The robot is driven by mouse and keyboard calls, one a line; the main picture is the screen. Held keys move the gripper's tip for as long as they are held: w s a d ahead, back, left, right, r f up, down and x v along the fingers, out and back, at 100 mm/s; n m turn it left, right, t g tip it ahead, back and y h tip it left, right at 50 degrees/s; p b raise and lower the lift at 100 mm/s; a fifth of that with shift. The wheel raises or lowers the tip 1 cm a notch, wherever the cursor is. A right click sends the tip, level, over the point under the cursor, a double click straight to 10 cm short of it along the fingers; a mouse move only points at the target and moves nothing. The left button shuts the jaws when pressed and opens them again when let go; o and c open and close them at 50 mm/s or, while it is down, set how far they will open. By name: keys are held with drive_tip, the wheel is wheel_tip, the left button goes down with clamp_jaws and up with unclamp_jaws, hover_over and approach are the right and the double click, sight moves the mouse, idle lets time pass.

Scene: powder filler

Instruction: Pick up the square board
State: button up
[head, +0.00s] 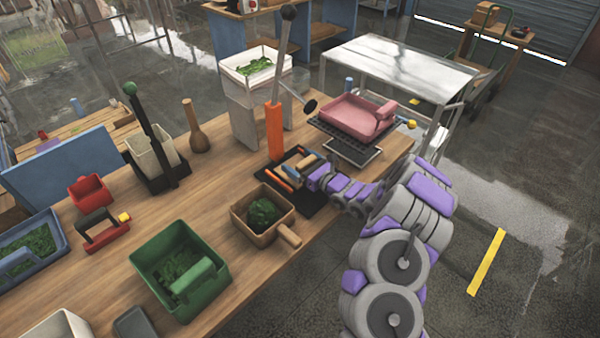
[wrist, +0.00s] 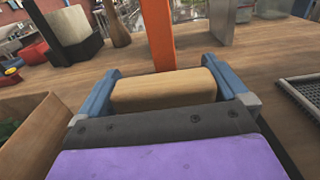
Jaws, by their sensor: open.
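My gripper (head: 304,168) reaches in from the right, low over a dark square base (head: 262,175) on the wooden workbench. In the wrist view its two blue fingers (wrist: 165,92) are apart, one on each side of a tan wooden block (wrist: 160,90). The block fills most of the space between them; I cannot tell whether the fingers touch it. The block's lower part is hidden by my gripper's dark body. An orange post (head: 274,132) with a long grey lever rises behind the block. I cannot tell for sure which thing is the square board.
A wooden box with greens (head: 236,207) is close on the left. A black grid plate (head: 340,150) with a pink tray (head: 352,118) stands on the right. A green bin (head: 145,255) is at the front left. The workbench (head: 200,175) has bare wood left of the post.

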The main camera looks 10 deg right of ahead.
drive_tip(key=shift+w+a, duration=0.1)
drive_tip(key=shift+w, duration=0.05)
drive_tip(key=shift+r, duration=0.1)
drive_tip(key=shift+d, duration=0.35)
drive_tip(key=c, duration=0.4)
drive_tip(key=shift+a, duration=0.15)
drive_tip(key=c, duration=0.4)
